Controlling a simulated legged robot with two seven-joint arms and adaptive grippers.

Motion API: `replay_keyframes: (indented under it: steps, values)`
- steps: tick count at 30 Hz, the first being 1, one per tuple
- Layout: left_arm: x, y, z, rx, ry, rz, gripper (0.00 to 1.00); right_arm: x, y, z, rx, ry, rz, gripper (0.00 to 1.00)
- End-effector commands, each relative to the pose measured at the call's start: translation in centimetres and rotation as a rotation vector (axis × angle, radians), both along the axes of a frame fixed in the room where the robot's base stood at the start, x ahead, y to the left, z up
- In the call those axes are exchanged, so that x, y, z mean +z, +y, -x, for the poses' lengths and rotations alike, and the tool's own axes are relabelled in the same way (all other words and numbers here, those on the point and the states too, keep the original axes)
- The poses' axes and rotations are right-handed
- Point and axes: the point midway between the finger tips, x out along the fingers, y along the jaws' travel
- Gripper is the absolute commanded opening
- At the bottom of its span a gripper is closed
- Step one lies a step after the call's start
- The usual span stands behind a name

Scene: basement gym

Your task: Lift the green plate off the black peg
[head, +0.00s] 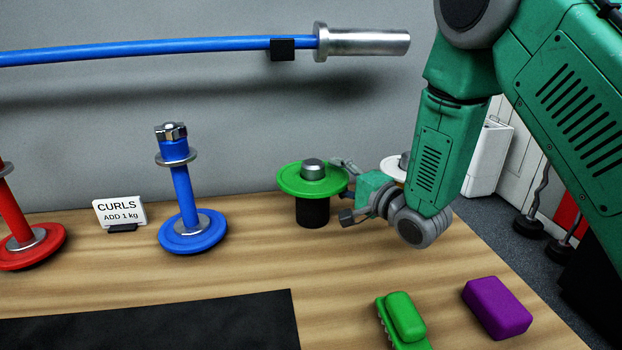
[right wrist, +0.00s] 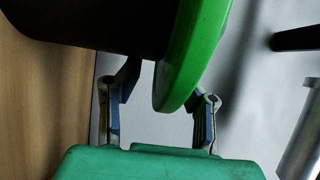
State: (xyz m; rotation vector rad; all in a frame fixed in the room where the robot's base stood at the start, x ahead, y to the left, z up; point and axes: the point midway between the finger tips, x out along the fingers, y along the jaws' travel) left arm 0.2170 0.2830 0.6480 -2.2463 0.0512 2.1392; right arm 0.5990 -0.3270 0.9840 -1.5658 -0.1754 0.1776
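The green plate (head: 311,179) lies flat at the top of the short black peg (head: 312,213), with a silver knob (head: 312,168) showing at its centre. My right gripper (head: 345,190) is at the plate's right side. In the right wrist view, the rim of the green plate (right wrist: 178,88) reaches between the fingers of my right gripper (right wrist: 165,97). The fingers are spread, with a visible gap on the left of the rim; whether the right finger touches it I cannot tell. My left gripper is not in view.
A blue post with a plate (head: 193,238) and a red one (head: 28,250) stand to the left, by a CURLS card (head: 120,212). A white disc (head: 393,168) is partly hidden behind my arm. A green brush (head: 402,318), purple block (head: 497,307) and black mat (head: 160,325) lie in front.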

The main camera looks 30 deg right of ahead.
Motion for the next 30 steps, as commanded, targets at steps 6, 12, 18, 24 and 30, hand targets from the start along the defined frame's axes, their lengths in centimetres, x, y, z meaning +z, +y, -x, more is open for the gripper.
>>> replay_keyframes:
  steps: [6,12,18,24,30]
  values:
    - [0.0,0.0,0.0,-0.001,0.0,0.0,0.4,0.0,0.1,-0.5,-0.001,0.0,-0.001,0.34]
    - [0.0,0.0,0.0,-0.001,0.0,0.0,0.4,0.0,0.2,-0.4,0.0,0.0,0.0,0.0]
    - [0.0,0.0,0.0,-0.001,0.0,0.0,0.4,0.2,0.2,-0.5,0.002,-0.005,-0.002,0.0]
    - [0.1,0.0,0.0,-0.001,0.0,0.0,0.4,0.5,0.2,-0.5,0.001,-0.002,-0.003,0.0]
    - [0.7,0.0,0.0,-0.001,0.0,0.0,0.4,3.4,0.2,-0.4,0.002,-0.01,-0.003,0.0]
